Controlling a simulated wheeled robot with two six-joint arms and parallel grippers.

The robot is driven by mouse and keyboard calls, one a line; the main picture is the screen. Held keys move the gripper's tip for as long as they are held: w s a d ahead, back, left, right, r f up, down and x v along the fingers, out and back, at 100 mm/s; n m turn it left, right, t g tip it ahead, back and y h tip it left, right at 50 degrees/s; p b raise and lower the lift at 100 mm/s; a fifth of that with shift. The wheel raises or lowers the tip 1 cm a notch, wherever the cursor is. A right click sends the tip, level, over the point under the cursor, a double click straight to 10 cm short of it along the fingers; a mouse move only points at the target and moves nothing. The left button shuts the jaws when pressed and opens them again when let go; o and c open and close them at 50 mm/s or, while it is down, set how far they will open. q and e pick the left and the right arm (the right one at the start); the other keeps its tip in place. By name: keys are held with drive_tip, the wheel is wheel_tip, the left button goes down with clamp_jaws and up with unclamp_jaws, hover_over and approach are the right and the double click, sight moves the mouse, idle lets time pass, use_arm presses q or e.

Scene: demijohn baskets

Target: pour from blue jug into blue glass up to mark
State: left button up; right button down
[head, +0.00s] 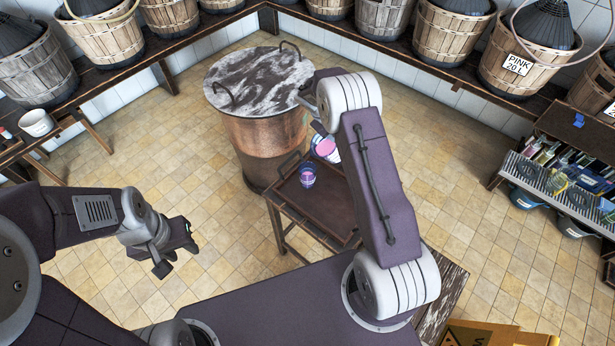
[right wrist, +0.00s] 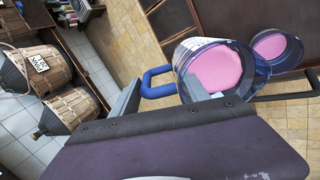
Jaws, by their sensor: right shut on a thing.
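The blue glass (head: 308,176) stands on a dark tray (head: 330,212) with pink liquid inside; it also shows in the right wrist view (right wrist: 291,71). The clear, blue-tinted jug (right wrist: 208,98) holds pink liquid and has a blue handle. In the head view the jug (head: 334,157) is beside the glass, its mouth showing pink; I cannot tell its exact tilt or whether liquid is flowing. My right gripper (right wrist: 168,98) is shut on the jug's handle; in the head view it is largely hidden by my arm. The glass's mark cannot be made out. My left gripper (head: 177,257) is open and empty.
A copper vat (head: 270,150) with a marbled lid stands just behind the tray. Wicker demijohn baskets (head: 105,42) line the wall shelves. A rack of bottles (head: 565,165) is at the right. A white pot (head: 36,123) stands at the left.

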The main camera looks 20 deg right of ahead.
drive_tip(key=shift+w+d+r+g+y+p, duration=0.15)
drive_tip(key=shift+r+y+p, duration=0.5)
drive_tip(key=shift+p, duration=1.15)
drive_tip(key=shift+s+d+r+g+y+p, duration=0.15)
drive_tip(key=shift+r+y+p, duration=0.45)
drive_tip(key=shift+p, duration=1.2)
drive_tip(key=shift+w+d+r+g+y+p, duration=0.15)
drive_tip(key=shift+r+y+p, duration=0.2)
drive_tip(key=shift+r+p, duration=1)
drive_tip(key=shift+f+p, duration=0.45)
drive_tip(key=shift+p, duration=0.2)
drive_tip(key=shift+f+y, duration=0.15)
drive_tip(key=shift+y, duration=0.15)
wheel_tip(320, 180, down, 2)
drive_tip(key=y+b, duration=0.1)
drive_tip(key=b, duration=0.2)
drive_tip(key=shift+a+f+g+y, duration=0.1)
drive_tip(key=shift+f+g+y, duration=0.15)
drive_tip(key=shift+y, duration=0.15)
drive_tip(key=shift+y+b, duration=0.4)
drive_tip(key=shift+b, duration=0.05)
drive_tip(key=shift+r, duration=0.1)
drive_tip(key=shift+a+r, duration=0.15)
